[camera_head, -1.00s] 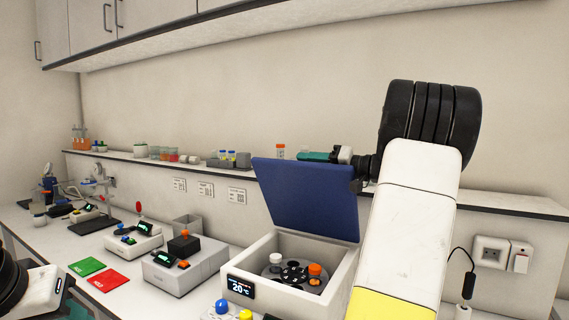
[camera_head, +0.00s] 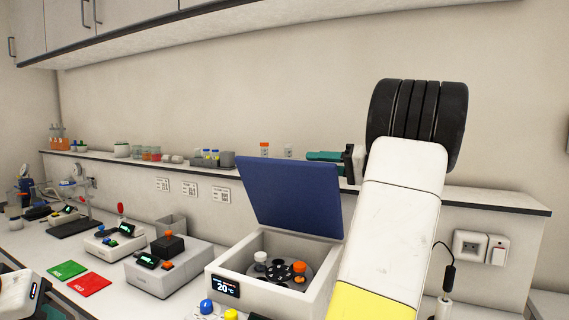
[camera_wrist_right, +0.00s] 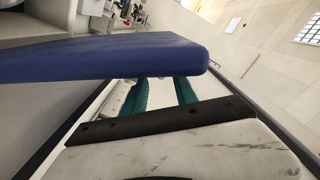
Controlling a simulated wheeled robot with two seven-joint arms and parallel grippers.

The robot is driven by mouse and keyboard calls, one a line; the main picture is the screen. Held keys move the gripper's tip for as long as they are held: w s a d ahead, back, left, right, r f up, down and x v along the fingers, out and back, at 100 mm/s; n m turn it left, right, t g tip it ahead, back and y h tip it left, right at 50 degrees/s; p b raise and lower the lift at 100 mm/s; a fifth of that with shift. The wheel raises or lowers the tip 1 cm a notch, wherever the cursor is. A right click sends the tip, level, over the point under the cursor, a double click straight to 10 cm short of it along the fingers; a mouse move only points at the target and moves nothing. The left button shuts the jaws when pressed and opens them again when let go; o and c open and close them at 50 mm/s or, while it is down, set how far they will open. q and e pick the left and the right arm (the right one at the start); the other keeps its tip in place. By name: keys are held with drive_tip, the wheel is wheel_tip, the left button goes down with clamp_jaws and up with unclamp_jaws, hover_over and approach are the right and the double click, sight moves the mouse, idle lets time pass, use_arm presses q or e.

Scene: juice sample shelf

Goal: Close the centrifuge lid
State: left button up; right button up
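The centrifuge (camera_head: 235,263) is a white box with a "20 °C" display and a dark rotor (camera_head: 283,270) inside. Its blue lid (camera_head: 290,200) stands raised, tilted back, at the rear of the box. My right gripper (camera_head: 325,156) has green fingers just above the lid's top right corner in the head view; contact cannot be told. In the right wrist view the two green fingers (camera_wrist_right: 163,93) are apart with nothing between them, and the lid (camera_wrist_right: 120,58) spans across near them. Only a bit of my left gripper (camera_head: 52,312) shows at the bottom left; its fingertips are cut off.
A grey device with a black block (camera_head: 165,268) stands left of the centrifuge. Green (camera_head: 67,270) and red (camera_head: 88,284) cards lie further left. A wall shelf (camera_head: 490,203) with bottles and racks runs behind. A socket with a plug (camera_head: 482,247) is at right.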

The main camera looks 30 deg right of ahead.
drive_tip(key=shift+w+d+r, duration=0.1)
drive_tip(key=c, duration=0.5)
drive_tip(key=shift+w+d+r+g, duration=0.15)
drive_tip(key=shift+d+r+g, duration=0.15)
clamp_jaws()
drive_tip(key=w+d+r+n+g+y, duration=0.1)
drive_tip(key=d+r+n+g+y, duration=0.15)
drive_tip(key=d+r, duration=0.35)
drive_tip(key=w+a+f+h, duration=0.1)
drive_tip(key=w+a+f, duration=0.3)
drive_tip(key=a, duration=0.4)
drive_tip(key=shift+w+a+f, duration=0.2)
drive_tip(key=shift+a+f, duration=0.2)
drive_tip(key=shift+f, duration=0.1)
drive_tip(key=shift+m, duration=0.25)
drive_tip(key=shift+a, duration=0.1)
